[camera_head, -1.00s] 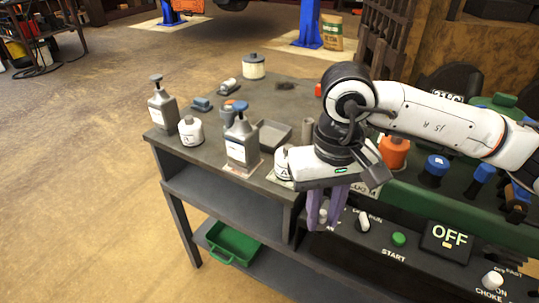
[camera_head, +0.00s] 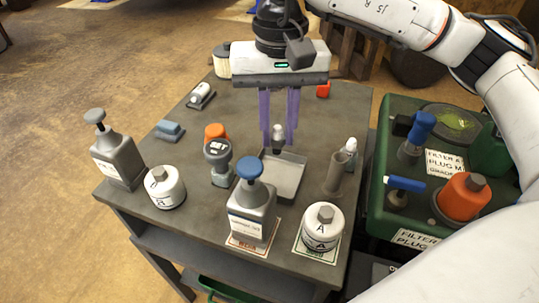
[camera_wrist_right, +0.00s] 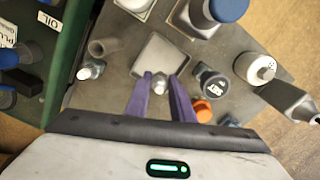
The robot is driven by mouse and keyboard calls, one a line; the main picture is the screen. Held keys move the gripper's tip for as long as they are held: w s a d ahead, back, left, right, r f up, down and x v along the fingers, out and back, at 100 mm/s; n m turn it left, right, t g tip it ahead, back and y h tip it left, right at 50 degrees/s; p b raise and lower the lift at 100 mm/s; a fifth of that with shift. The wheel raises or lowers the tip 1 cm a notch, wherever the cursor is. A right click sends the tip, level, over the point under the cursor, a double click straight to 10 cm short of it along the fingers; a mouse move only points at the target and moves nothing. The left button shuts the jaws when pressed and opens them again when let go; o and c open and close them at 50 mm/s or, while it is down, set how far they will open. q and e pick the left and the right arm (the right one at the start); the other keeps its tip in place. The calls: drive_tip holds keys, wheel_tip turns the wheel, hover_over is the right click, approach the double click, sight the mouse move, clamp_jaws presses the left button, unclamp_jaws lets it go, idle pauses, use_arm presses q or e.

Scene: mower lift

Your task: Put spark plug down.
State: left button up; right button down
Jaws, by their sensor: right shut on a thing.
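My right gripper (camera_head: 279,138) points down over the grey bench, its purple fingers shut on a small spark plug (camera_head: 278,133). The plug hangs upright between the fingertips, at the far edge of a shallow grey square tray (camera_head: 287,187). In the right wrist view the gripper (camera_wrist_right: 160,77) and the plug (camera_wrist_right: 159,86) are over the near part of the tray (camera_wrist_right: 158,50). I cannot tell whether the plug touches the tray. A second plug-like piece (camera_head: 350,146) stands to the right, behind a grey tube (camera_head: 336,176). My left gripper is not in view.
Around the tray are a blue-topped pump bottle (camera_head: 251,208), white canister A (camera_head: 322,228), white canister B (camera_head: 164,188), a grey pump bottle (camera_head: 118,160) and a tool marked SET (camera_head: 219,158). The green mower (camera_head: 385,218) stands at the right.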

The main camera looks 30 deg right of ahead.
sight(278, 129)
drive_tip(key=shift+s+f, duration=0.2)
drive_tip(key=shift+f, duration=0.85)
drive_tip(key=shift+w+f+b, duration=0.1)
drive_tip(key=shift+f+b, duration=0.3)
drive_tip(key=shift+f, duration=2.35)
drive_tip(key=c, duration=1.5)
unclamp_jaws()
drive_tip(key=shift+r, duration=0.1)
drive_tip(key=shift+c, duration=0.2)
drive_tip(key=shift+r, duration=0.1)
wheel_tip(278, 129, up, 12)
drive_tip(key=shift+r+p, duration=0.1)
drive_tip(key=shift+p, duration=0.6)
